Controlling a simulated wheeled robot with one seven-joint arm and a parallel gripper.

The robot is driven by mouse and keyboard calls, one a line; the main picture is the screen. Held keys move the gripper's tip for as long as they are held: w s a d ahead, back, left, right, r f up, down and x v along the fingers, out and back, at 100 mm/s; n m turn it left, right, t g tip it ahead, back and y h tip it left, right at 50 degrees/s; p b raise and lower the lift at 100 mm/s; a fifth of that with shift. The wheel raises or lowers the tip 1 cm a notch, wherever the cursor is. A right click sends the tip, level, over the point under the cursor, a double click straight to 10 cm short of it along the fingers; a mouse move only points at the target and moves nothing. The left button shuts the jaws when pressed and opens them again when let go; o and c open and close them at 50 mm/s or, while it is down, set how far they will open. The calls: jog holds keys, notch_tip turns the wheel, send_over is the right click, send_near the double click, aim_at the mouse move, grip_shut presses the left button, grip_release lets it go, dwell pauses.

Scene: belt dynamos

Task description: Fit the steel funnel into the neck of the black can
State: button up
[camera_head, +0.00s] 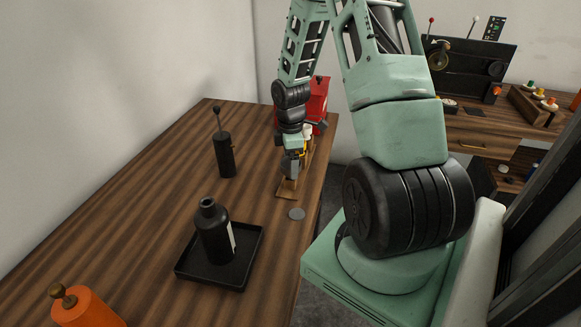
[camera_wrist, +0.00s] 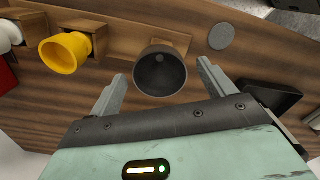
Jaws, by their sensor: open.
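The steel funnel (camera_wrist: 160,72) is dark grey and sits in a wooden rack (camera_wrist: 150,40), its wide mouth facing the wrist camera. My gripper (camera_wrist: 161,71) is open, one finger on each side of the funnel in that picture; I cannot tell whether either touches it. In the head view my gripper (camera_head: 291,168) is low over the rack, and I cannot make out the funnel there. The black can (camera_head: 212,232) stands upright in a black tray (camera_head: 184,272), nearer the camera and left of my gripper. Its neck points up with nothing in it.
A yellow funnel (camera_wrist: 63,52) and a white one (camera_wrist: 10,34) sit beside the steel funnel. A grey disc (camera_head: 297,213) lies between rack and tray. A black cylinder with a lever (camera_head: 225,156), a red box (camera_head: 319,98) and an orange object (camera_head: 86,309) stand on the table.

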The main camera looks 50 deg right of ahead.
jog(key=shift+f, duration=1.7)
jog(key=c, duration=1.1)
jog(key=shift+r+p, duration=2.25)
jog(key=shift+r, duration=0.1)
